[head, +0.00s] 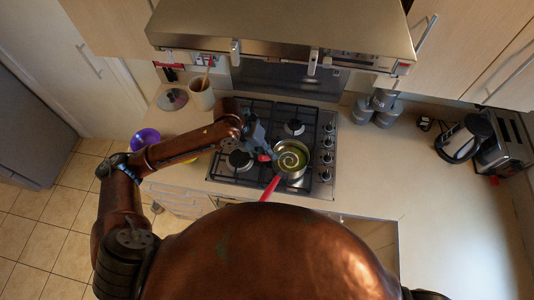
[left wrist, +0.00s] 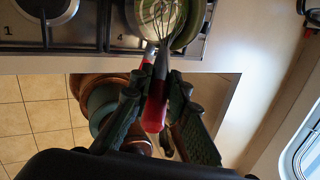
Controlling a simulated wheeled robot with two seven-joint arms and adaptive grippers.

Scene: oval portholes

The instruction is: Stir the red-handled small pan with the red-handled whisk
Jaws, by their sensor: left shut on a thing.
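The small pan (head: 303,164) sits on the front right of the gas hob, its red handle (head: 270,188) pointing toward me. Its contents show a pale spiral on yellow-green. My left gripper (head: 262,150) is at the pan's left side, shut on the red-and-dark handle of the whisk (head: 264,157). In the left wrist view the whisk handle (left wrist: 156,108) lies between the two fingers, and the wire loops (left wrist: 160,14) reach over or into the pan (left wrist: 193,28). I cannot tell how deep they are. My right gripper is not in view.
The black-grated hob (head: 262,110) has other burners free. An extractor hood (head: 285,30) hangs above the back. A utensil jar (head: 201,95) and a lid (head: 172,99) stand left, with a purple bowl (head: 146,138). Grey canisters (head: 385,105), a kettle (head: 465,138) and a toaster (head: 507,142) stand right.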

